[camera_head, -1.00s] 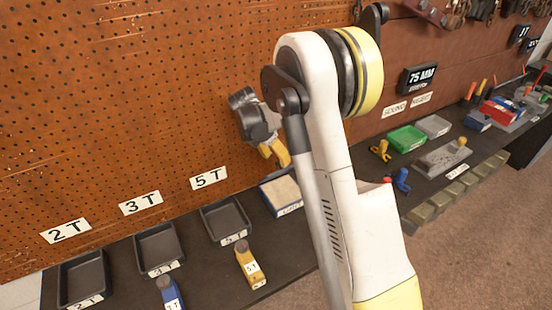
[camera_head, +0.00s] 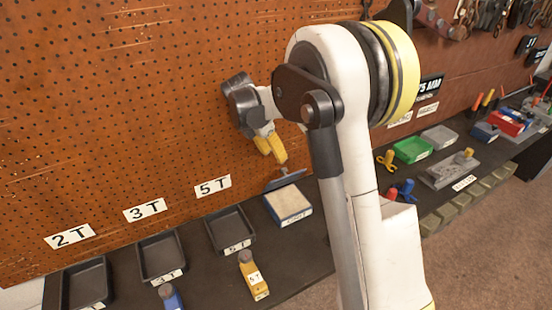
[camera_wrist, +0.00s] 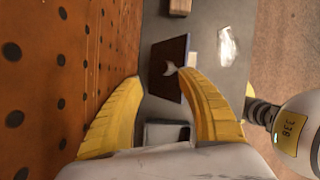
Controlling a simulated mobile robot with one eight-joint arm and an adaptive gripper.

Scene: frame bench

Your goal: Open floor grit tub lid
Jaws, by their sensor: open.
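The grit tub (camera_head: 290,207) is a small blue box with a white front label and a pale top, standing on the dark bench against the pegboard. Its thin blue lid (camera_head: 270,187), with a small knob, stands raised and tilted at the tub's back edge. In the wrist view the lid (camera_wrist: 160,85) is a dark plate with a pale knob, partly behind one finger. My gripper (camera_head: 273,153) is above and behind the lid, beside the pegboard. Its yellow fingers are apart and empty, and they appear clear of the lid. They also show in the wrist view (camera_wrist: 157,80).
Black trays (camera_head: 231,232) labelled 2T, 3T and 5T line the bench at left, with a yellow 5T piece (camera_head: 254,277) in front. A green bin (camera_head: 411,151) and a grey fixture (camera_head: 450,170) stand at right. The pegboard (camera_head: 120,130) is close to my gripper.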

